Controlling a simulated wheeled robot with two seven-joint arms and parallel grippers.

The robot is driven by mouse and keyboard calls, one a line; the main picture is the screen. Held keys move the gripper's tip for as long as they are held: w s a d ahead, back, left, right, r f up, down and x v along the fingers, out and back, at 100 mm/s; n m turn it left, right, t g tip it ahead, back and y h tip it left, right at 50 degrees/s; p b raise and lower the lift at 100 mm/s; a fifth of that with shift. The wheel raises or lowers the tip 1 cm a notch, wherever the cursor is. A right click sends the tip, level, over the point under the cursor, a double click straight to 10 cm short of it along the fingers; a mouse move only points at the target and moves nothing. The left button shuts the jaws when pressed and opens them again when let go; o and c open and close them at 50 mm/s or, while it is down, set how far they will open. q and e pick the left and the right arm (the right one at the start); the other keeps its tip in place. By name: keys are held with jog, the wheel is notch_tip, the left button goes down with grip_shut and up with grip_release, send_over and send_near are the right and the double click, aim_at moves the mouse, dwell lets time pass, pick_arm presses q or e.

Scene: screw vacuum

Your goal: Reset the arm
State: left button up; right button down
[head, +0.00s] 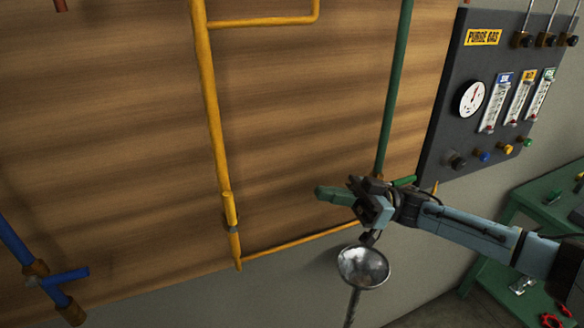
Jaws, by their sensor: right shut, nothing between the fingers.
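My right arm (470,226) reaches in from the right edge. Its gripper (368,208) is shut and empty. It is in front of the lower end of the green pipe (394,95) and hides part of it. A short green stub (332,194) shows just left of the gripper. I cannot tell whether the gripper touches it. My left gripper is not in view.
A metal bowl on a rod (363,267) is just below the gripper. Yellow pipes (214,100) and a blue pipe (17,243) run on the wooden wall (110,130). The purge gas panel (452,125) and a green table (545,212) are at right.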

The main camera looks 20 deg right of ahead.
jog(key=w+a+f+m+t+h, duration=0.3)
jog(key=a+f+m+t+h, duration=0.35)
jog(key=t, duration=0.25)
notch_tip(320, 180, down, 7)
jog(key=s+a+m+t+h, duration=0.1)
jog(key=s+a+m+h, duration=0.1)
jog(key=m+h, duration=0.5)
jog(key=s+d+f+g+h, duration=0.2)
jog(key=s+f+g+h, duration=0.3)
jog(key=s, duration=0.7)
jog(key=s+d+f+g+h, duration=0.3)
jog(key=s+f+g, duration=0.3)
jog(key=s, duration=0.5)
notch_tip(320, 180, down, 30)
jog(key=s+r+n+g+b, duration=0.1)
jog(key=s+g+b, duration=0.1)
jog(key=b, duration=0.3)
jog(key=s+d+f+g+b, duration=0.1)
jog(key=s+f+b, duration=0.3)
jog(key=s+f, duration=1.2)
notch_tip(320, 180, down, 2)
jog(key=shift+d+f, duration=0.2)
jog(key=shift+d, duration=0.65)
